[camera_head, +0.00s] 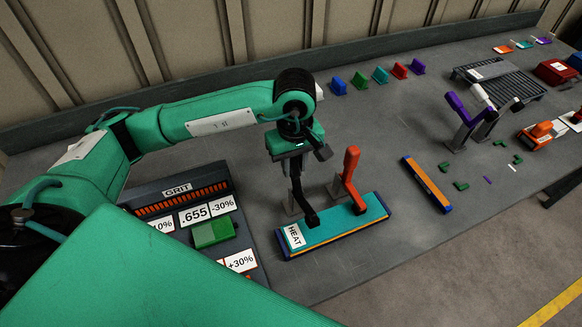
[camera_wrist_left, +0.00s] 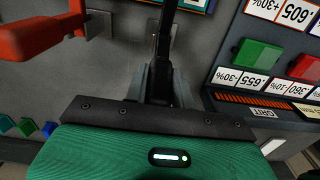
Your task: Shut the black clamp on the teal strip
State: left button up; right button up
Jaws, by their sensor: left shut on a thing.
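The teal strip (camera_head: 340,226) lies flat on the grey bench inside a blue and orange edge, with a HEAT label at its left end. The black clamp (camera_head: 299,190) stands at the strip's back edge, and its black foot is over the strip near the label. It also shows in the left wrist view (camera_wrist_left: 165,38). My left gripper (camera_head: 295,165) is shut on the upper part of the black clamp's handle, which stands roughly upright. In the left wrist view, my fingers (camera_wrist_left: 154,82) are close around the handle. I cannot tell whether the foot touches the strip.
A red-orange clamp (camera_head: 350,170) stands just right of the black one, its foot on the strip. A GRIT panel (camera_head: 180,190) with a green block is at left. Several coloured blocks (camera_head: 380,75) line the back. A purple-handled clamp (camera_head: 460,110) stands farther right.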

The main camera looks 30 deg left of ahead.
pick_arm(q)
jog(key=shift+s+d+b, duration=0.3)
jog(key=shift+s+d, duration=0.3)
jog(key=shift+d, duration=0.1)
jog(key=shift+s+d+f+b, duration=0.15)
jog(key=shift+s+d+b, duration=0.25)
jog(key=shift+s+d, duration=0.05)
jog(key=shift+s+d, duration=0.1)
jog(key=o, duration=0.7)
